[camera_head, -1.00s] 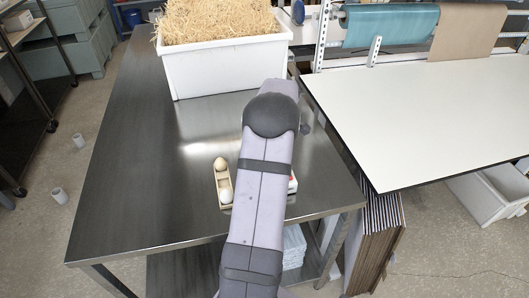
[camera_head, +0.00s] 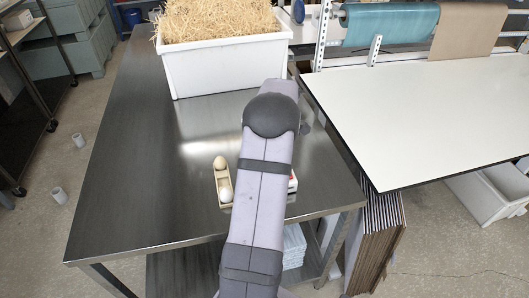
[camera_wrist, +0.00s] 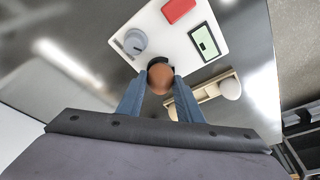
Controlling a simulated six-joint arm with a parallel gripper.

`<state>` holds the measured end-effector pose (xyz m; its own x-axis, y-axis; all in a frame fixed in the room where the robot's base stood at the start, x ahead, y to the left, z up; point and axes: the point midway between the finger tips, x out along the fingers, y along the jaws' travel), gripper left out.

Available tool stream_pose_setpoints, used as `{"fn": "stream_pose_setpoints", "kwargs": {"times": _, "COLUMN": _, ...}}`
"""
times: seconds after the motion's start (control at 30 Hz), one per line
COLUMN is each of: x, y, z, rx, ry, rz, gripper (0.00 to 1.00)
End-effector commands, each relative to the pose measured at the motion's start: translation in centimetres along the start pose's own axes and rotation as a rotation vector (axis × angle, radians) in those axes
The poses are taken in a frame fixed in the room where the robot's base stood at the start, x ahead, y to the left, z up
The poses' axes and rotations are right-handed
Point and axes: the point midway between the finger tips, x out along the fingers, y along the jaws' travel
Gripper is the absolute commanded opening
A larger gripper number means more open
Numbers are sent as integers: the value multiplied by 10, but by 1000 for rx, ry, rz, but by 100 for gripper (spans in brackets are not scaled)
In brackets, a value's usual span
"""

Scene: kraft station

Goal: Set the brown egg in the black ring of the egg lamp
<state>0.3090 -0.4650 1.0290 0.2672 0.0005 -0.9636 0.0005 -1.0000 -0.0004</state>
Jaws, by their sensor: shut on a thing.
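In the wrist view the brown egg (camera_wrist: 160,79) is held between the blue fingertips of my gripper (camera_wrist: 160,85), which is shut on it. A black part (camera_wrist: 151,63), which looks like the ring of the egg lamp, shows just behind the egg. The egg hides most of it, so I cannot tell whether they touch. In the head view my arm hides the gripper, the brown egg and the ring.
A white board (camera_wrist: 195,65) bears a grey round device (camera_wrist: 134,42), a red block (camera_wrist: 178,10) and a green-faced device (camera_wrist: 205,43). A wooden holder (camera_wrist: 208,92) beside it holds a white egg (camera_wrist: 230,90); a tan egg (camera_head: 220,163) also shows there. A straw-filled white bin (camera_head: 225,68) stands behind.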

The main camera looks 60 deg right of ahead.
Motion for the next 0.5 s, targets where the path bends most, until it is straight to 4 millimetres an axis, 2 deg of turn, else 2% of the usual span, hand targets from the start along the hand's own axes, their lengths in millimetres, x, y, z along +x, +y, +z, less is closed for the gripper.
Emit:
{"fn": "stream_pose_setpoints", "kwargs": {"times": 0.23, "x": 1, "y": 0, "z": 0, "rx": 0, "ry": 0, "rz": 0, "gripper": 20}}
{"fn": "stream_pose_setpoints", "kwargs": {"times": 0.27, "x": 1, "y": 0, "z": 0, "rx": 0, "ry": 0, "rz": 0, "gripper": 37}}
{"fn": "stream_pose_setpoints", "kwargs": {"times": 0.33, "x": 1, "y": 0, "z": 0, "rx": 0, "ry": 0, "rz": 0, "gripper": 54}}
{"fn": "stream_pose_setpoints", "kwargs": {"times": 0.5, "x": 1, "y": 0, "z": 0, "rx": 0, "ry": 0, "rz": 0, "gripper": 54}}
